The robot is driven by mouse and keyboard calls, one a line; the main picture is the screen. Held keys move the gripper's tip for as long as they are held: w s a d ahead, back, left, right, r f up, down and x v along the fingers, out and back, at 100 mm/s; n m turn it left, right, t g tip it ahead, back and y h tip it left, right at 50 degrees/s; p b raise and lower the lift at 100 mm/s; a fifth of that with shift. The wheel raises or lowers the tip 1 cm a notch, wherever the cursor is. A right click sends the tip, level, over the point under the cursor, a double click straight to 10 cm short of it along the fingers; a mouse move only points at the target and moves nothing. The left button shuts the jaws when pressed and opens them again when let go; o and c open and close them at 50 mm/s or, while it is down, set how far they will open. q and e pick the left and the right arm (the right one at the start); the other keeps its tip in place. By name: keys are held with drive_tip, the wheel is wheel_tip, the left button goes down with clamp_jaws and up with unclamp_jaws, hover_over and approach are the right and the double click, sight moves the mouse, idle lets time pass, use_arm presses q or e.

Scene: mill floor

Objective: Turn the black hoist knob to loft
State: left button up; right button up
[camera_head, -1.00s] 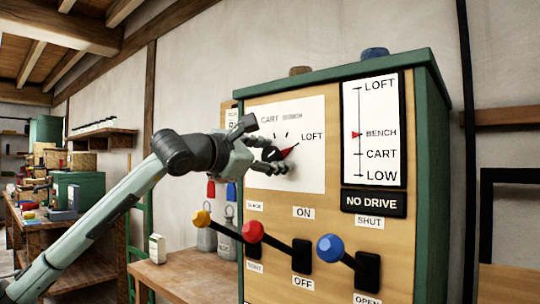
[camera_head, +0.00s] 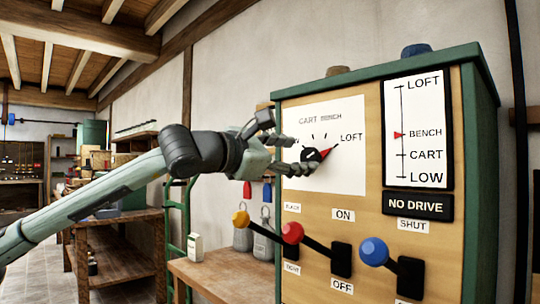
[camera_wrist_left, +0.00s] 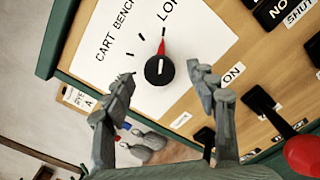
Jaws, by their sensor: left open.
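The black hoist knob (camera_head: 311,155) is on the white dial plate (camera_head: 345,180) of the green-framed panel. Its red pointer aims at the LOFT mark; it also shows in the left wrist view (camera_wrist_left: 159,71). My left gripper (camera_head: 298,155) is open in front of the dial. My right gripper is out of view.
Levers with yellow (camera_head: 241,218), red (camera_head: 292,232) and blue (camera_head: 374,251) balls stick out below the dial. A wooden bench (camera_head: 225,275) with grey weights (camera_head: 263,240) and a small white box (camera_head: 195,247) stands left of the panel.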

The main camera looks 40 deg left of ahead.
use_arm(q)
drive_tip(key=s+a, duration=0.1)
drive_tip(key=s, duration=0.5)
drive_tip(key=shift+s+f, duration=0.1)
drive_tip(key=shift+f, duration=0.05)
idle(0.6)
